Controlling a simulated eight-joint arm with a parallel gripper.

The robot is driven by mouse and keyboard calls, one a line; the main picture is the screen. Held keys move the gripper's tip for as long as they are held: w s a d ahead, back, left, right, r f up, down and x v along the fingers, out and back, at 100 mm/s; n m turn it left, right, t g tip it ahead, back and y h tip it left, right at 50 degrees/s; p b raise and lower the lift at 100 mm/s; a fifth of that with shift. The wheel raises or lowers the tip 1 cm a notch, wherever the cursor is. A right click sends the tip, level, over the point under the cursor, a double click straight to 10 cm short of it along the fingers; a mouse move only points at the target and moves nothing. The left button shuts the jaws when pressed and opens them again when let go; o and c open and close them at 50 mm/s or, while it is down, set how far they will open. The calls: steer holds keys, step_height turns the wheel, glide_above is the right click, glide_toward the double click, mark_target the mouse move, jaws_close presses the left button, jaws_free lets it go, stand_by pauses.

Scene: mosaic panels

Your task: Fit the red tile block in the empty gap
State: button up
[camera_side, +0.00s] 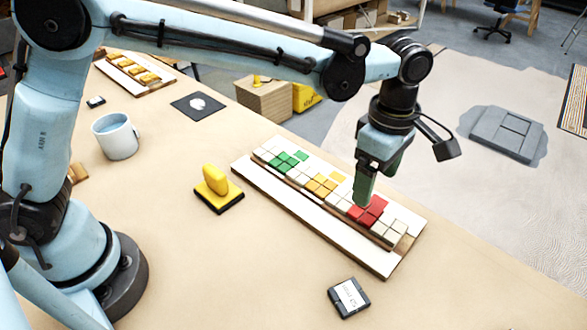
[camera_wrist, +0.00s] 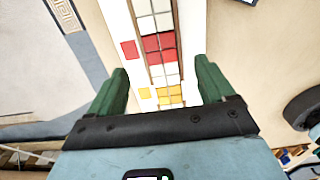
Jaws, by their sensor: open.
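The red tile block (camera_side: 364,213) lies in the row of the mosaic panel (camera_side: 345,246), between white tile blocks. In the wrist view the red tile block (camera_wrist: 159,48) lines up with a red mark on the panel's white strip, and white tiles border it above and below. I see no empty gap in the visible row. My gripper (camera_side: 363,204) points down at the panel beside the red block. In the wrist view its green fingers (camera_wrist: 161,67) are spread wide on either side of the row, with nothing between them. The side view partly hides the far finger.
A yellow-handled stamp (camera_side: 217,190) and a white mug (camera_side: 115,136) stand left of the panel. A small dark device (camera_side: 349,298) lies in front of it. Another panel (camera_side: 135,72) lies at the back left. The table's far edge runs close behind the panel.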

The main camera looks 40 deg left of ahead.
steer(key=shift+r, duration=2.4)
steer(key=s+a+r+m+t+h, duration=0.1)
steer(key=s+a+r+m+t, duration=0.1)
steer(key=a+m, duration=0.35)
steer(key=s+a+r+m+t, duration=0.1)
steer(key=s+a+m, duration=0.15)
steer(key=a, duration=0.65)
steer(key=s+a+f+m+t+y, duration=0.1)
steer(key=s+a+f+m+t, duration=0.3)
steer(key=s+a+m, duration=0.3)
steer(key=a+m, duration=0.3)
steer(key=shift+a, duration=0.4)
